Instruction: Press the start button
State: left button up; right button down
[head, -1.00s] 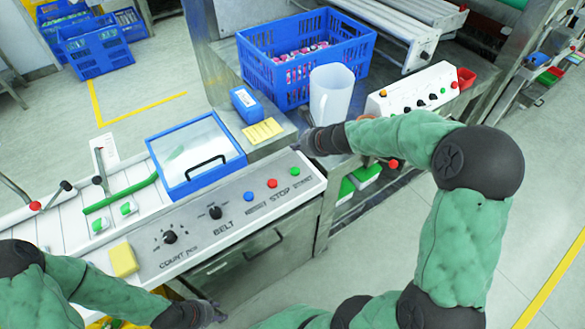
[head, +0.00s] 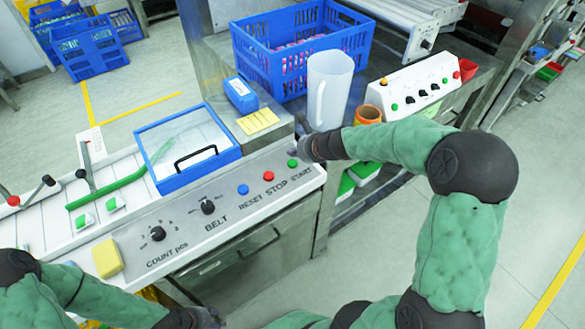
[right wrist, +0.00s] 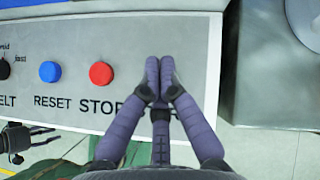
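The green START button (head: 292,163) is at the right end of the grey control panel in the head view. To its left are the red STOP button (head: 268,190) and the blue RESET button (head: 243,189). My right gripper (head: 297,149) is just behind and beside the START button. In the right wrist view its fingers (right wrist: 159,72) are together and empty, over the panel right of the red STOP button (right wrist: 101,73). They hide the green button there, so contact cannot be told. My left gripper (head: 212,318) is low at the front of the panel; its fingers are unclear.
A blue-framed clear lid (head: 190,180) with a black handle sits left of the buttons. A white pitcher (head: 328,90), a blue crate (head: 250,70) and an orange cup (head: 368,114) stand behind my right arm. A yellow sponge (head: 107,258) lies at the panel's left end.

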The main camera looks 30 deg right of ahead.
aim_at(293, 163)
jog(key=shift+f+b, duration=0.4)
jog(key=shift+f, duration=0.35)
jog(key=shift+f, duration=0.1)
dwell(0.8)
jog(key=shift+f+b, duration=0.3)
jog(key=shift+b, duration=0.1)
